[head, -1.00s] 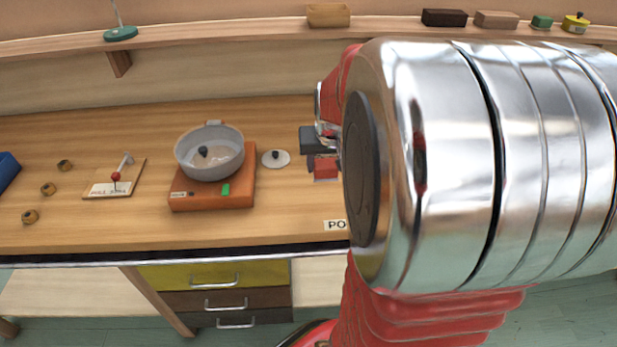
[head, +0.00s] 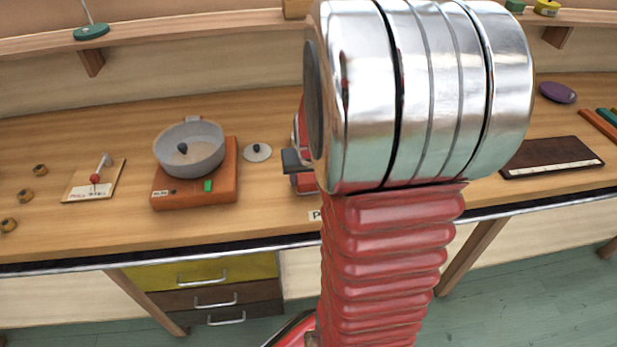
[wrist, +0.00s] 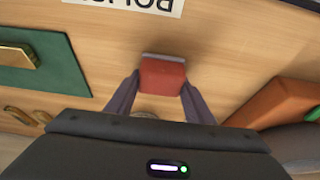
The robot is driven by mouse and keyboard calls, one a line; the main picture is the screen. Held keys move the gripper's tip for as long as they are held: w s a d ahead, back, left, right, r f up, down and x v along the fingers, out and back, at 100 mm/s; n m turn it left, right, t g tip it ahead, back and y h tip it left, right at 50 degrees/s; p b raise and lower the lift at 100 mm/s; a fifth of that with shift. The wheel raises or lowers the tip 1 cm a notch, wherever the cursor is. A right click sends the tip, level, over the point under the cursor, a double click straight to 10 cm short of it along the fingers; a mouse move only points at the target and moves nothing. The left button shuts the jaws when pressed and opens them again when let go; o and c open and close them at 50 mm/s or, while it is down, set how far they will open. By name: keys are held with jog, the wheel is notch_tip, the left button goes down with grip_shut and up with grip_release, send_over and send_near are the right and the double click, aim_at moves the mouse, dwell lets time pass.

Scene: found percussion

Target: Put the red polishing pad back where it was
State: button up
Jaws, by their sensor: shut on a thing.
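The red polishing pad (wrist: 162,76) is a small red block with a grey edge, between the two dark fingers of my gripper (wrist: 160,88) in the wrist view. The fingers are shut on its sides. In the head view a bit of the red pad (head: 304,184) shows under the dark gripper (head: 292,161), beside my large chrome arm joint, which hides the rest. A white label with black letters (wrist: 130,4) lies on the bench just beyond the pad, partly cut off. I cannot tell whether the pad touches the bench.
A green mat (wrist: 50,75) lies left in the wrist view. A dark board (head: 550,158) lies at right. Bare wood surrounds the pad.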

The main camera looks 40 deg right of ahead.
jog(key=shift+s+a+f, duration=0.1)
jog(key=shift+s+f, duration=0.05)
jog(key=shift+f, duration=0.4)
jog(key=shift+f, duration=0.15)
jog(key=o, duration=1.2)
jog(key=shift+s, duration=0.15)
jog(key=shift+c, duration=0.2)
jog(key=shift+o, duration=0.2)
jog(key=shift+r, duration=0.65)
jog(key=v, duration=1.1)
jog(key=shift+r, duration=0.4)
jog(key=shift+a, duration=0.1)
